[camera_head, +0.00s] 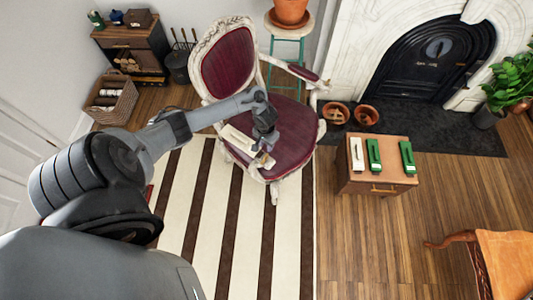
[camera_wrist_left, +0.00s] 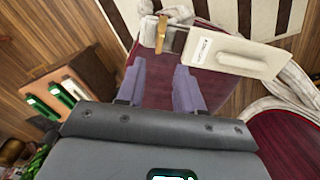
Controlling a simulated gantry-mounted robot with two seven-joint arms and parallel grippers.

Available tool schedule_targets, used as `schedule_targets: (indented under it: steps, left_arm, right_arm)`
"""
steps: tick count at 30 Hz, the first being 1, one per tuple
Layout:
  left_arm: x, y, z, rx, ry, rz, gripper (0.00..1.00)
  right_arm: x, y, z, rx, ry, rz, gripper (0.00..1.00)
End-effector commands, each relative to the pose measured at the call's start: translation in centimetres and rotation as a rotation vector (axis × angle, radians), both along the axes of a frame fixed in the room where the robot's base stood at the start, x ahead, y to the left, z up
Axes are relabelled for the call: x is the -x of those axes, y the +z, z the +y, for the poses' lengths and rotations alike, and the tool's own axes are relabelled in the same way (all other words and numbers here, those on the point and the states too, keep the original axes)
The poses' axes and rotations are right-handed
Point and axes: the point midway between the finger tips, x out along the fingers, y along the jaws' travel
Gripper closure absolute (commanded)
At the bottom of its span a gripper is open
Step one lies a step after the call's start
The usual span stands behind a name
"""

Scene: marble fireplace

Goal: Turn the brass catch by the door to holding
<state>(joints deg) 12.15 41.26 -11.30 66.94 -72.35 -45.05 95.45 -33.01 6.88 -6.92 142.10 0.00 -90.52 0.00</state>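A pale cream panel with a raised grip and a small label (camera_wrist_left: 238,52) lies at the front of the red chair seat. It also shows in the head view (camera_head: 237,137). A small brass piece (camera_wrist_left: 161,35), which looks like the catch, stands at the panel's left end in the wrist view. My left gripper (camera_wrist_left: 160,68) is open, its two purple-grey fingers apart with nothing seen between them. It points down over the seat, close to the brass piece; whether it touches is not clear. In the head view the gripper (camera_head: 265,143) partly covers that end. My right gripper is not in view.
The red chair (camera_head: 228,62) has a carved back and arms around the seat. A small wooden table (camera_head: 377,185) to the right bears one white and two green items. A black fireplace door (camera_head: 425,62) stands behind. The striped rug (camera_head: 205,200) in front is clear.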

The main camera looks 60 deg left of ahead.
Motion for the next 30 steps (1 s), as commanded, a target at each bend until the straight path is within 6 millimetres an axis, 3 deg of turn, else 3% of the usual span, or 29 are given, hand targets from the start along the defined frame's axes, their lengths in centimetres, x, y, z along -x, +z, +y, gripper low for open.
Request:
schedule_targets:
  steps: [6,15,21,30]
  left_arm:
    - [0.0,-3.9,-0.1,0.002,0.000,0.001,0.64]
    - [0.0,-8.1,-0.1,0.001,-0.001,0.000,0.64]
    - [0.0,-9.3,0.0,0.000,-0.001,0.000,0.64]
    - [0.0,-9.5,0.0,0.000,-0.001,-0.001,0.64]
  right_arm:
    - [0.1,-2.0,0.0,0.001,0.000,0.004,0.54]
    - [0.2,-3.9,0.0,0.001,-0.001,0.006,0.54]
    - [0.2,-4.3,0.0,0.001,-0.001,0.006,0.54]
    - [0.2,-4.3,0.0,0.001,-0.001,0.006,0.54]
